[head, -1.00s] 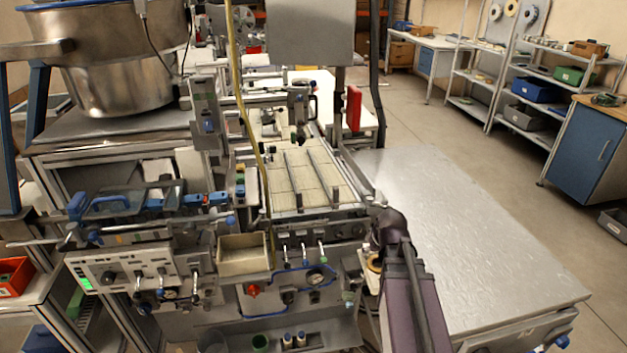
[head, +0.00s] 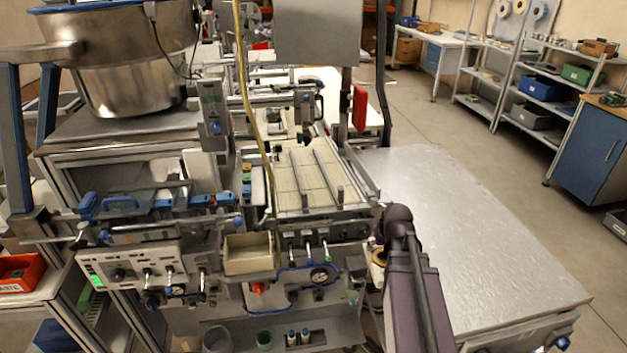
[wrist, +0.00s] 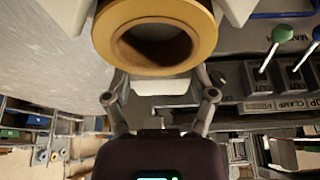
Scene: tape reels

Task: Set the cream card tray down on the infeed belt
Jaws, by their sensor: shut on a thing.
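The cream card tray (wrist: 165,88) shows in the wrist view as a pale edge between my fingers, with pale corners at the top of the picture. An amber ring-shaped reel (wrist: 155,38) sits at the tray. My gripper (wrist: 163,95) is shut on the tray. In the head view my arm hides most of the gripper and tray; a bit of the reel (head: 378,256) shows just left of the arm. The infeed belt (head: 308,178) is the cream slatted surface with two metal rails, up and left of the held tray. The tray is apart from it.
A cream open bin (head: 249,264) is fixed at the machine front, above levers and gauges. A bare metal table (head: 470,235) lies to the right. A yellow hose (head: 246,100) hangs left of the belt; a red box (head: 359,108) is behind. The belt looks clear between its rails.

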